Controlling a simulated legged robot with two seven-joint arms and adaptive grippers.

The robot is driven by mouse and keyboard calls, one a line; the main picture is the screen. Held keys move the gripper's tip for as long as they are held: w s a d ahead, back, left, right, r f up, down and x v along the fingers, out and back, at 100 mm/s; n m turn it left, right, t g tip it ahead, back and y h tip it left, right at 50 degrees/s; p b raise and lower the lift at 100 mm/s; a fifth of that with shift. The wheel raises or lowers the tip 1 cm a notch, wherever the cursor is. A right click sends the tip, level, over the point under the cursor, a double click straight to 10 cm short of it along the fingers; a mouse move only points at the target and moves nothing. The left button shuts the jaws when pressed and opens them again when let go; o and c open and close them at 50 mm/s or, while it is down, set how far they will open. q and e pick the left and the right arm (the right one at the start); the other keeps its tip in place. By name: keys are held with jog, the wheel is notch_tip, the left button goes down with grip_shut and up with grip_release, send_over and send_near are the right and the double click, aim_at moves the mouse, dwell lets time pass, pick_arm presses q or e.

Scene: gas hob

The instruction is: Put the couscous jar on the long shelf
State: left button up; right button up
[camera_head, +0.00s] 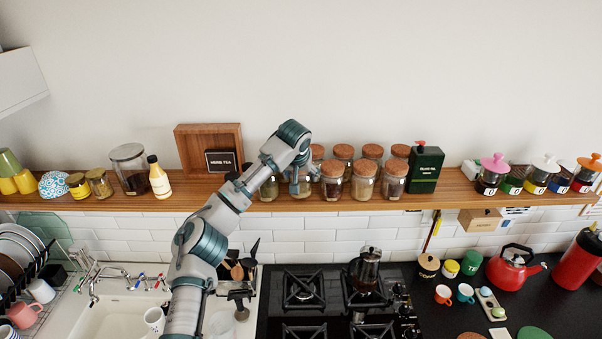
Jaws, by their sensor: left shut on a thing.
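My left arm reaches up from the bottom to the long wooden shelf (440,186). My left gripper (297,178) is at the shelf, among the cork-lidded glass jars, with its fingers pointing down. It is shut on a glass jar (302,190) that the gripper and wrist largely hide. I cannot read a label on it, so I cannot tell for sure that it is the couscous jar. My right gripper is out of view.
Several cork-lidded jars (363,183) stand close together right of the gripper.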

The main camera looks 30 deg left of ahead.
pick_arm(q)
jog(key=shift+a, duration=0.25)
jog(key=shift+d+f, duration=0.2)
jog(key=shift+f, duration=0.2)
jog(key=o, duration=1.3)
jog(key=shift+o, duration=0.6)
jog(key=v, duration=1.1)
jog(key=shift+r, duration=0.4)
jog(key=shift+s+a, duration=0.1)
jog(key=shift+s, duration=0.05)
